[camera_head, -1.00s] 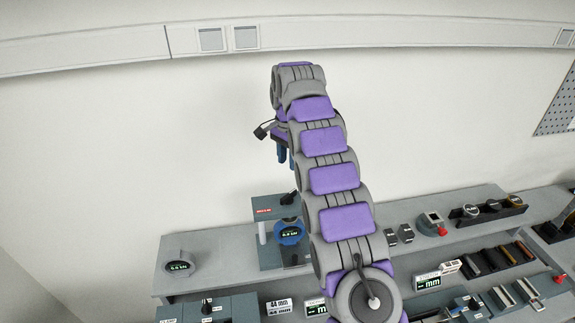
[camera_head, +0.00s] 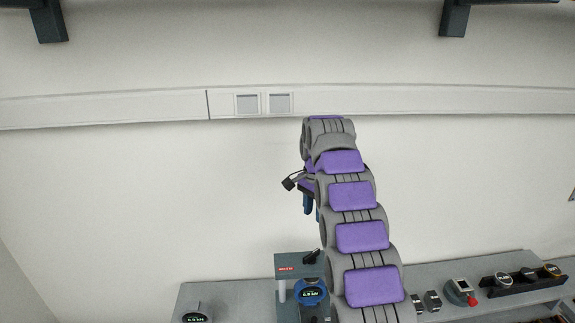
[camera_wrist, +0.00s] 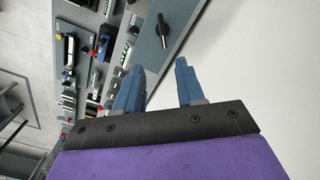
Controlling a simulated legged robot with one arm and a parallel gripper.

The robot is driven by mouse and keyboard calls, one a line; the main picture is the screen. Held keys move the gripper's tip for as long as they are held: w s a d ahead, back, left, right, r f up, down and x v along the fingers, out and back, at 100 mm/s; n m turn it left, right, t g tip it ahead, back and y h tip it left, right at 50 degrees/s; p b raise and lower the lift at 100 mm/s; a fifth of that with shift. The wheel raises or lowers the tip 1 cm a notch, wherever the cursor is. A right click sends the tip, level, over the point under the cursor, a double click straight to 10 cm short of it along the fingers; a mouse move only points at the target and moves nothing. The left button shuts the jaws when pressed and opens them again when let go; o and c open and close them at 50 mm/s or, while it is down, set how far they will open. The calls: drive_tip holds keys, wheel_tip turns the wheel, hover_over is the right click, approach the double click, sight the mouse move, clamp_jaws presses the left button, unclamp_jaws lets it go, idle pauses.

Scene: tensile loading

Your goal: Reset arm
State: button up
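My gripper (camera_wrist: 160,85) shows in the wrist view with its two blue fingers apart and nothing between them. In the head view my gripper (camera_head: 312,207) hangs from the raised purple and grey arm, in front of the wall and above a grey testing machine (camera_head: 292,262). The arm hides part of the bench and of the machine. A blue-ringed gauge (camera_head: 312,293) sits on the machine.
A round display (camera_head: 197,316) stands on the bench at the left. Small instruments (camera_head: 460,292) and a dark rack of dials (camera_head: 522,282) stand at the right. The wall (camera_head: 120,200) above is free, with a conduit strip carrying two sockets (camera_head: 263,103).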

drive_tip(key=s+f+n+b, duration=0.3)
drive_tip(key=s+f+b, duration=0.4)
drive_tip(key=s, duration=1)
drive_tip(key=s+f+n+g+b, duration=0.1)
drive_tip(key=s+f+n+b, duration=0.3)
drive_tip(key=s, duration=1.3)
drive_tip(key=s+f+n+b, duration=0.3)
drive_tip(key=s+f+b, duration=0.8)
drive_tip(key=s+f, duration=0.3)
drive_tip(key=s, duration=0.3)
drive_tip(key=shift+f+n+g, duration=0.3)
drive_tip(key=shift+f, duration=0.1)
drive_tip(key=shift+a, duration=0.1)
